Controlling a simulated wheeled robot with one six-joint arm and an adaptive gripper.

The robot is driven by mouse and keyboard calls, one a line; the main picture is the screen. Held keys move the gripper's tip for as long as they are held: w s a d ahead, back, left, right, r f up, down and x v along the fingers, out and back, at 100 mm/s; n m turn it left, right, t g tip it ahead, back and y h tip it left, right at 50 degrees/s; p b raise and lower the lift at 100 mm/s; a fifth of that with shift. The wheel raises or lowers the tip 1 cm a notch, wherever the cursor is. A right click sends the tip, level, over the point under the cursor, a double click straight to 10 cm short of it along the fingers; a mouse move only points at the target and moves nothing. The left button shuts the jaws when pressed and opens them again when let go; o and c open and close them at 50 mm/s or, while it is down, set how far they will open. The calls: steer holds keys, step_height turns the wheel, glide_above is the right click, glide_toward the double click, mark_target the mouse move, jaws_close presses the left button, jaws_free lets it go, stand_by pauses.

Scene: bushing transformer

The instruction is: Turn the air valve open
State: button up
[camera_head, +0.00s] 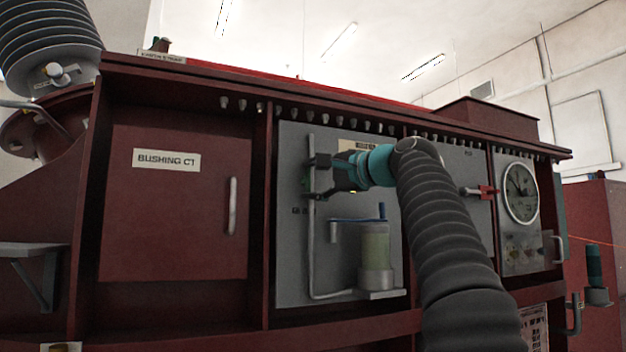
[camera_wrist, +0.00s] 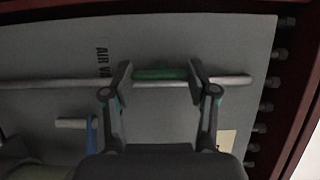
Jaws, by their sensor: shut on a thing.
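The air valve's green handle (camera_wrist: 160,73) shows in the wrist view, lying along a pale pipe (camera_wrist: 55,84). My gripper (camera_wrist: 160,80) has one finger at each end of the handle and is shut on it. A partly cut-off label starting "AIR VA" (camera_wrist: 103,50) is on the grey panel beside it. In the head view my gripper (camera_head: 318,176) reaches from the right to the upright pipe (camera_head: 311,235) at the panel's left side. There the fingers hide the valve handle.
On the same grey panel (camera_head: 290,260), a glass cylinder (camera_head: 375,245) with a blue lever (camera_head: 358,220) stands below my gripper. A red-handled valve (camera_head: 487,192) and a round gauge (camera_head: 520,192) are to the right. A "BUSHING CT" door (camera_head: 150,230) is left.

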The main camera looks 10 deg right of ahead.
steer(key=o, duration=1.2)
steer(key=shift+c, duration=0.2)
steer(key=v, duration=1.2)
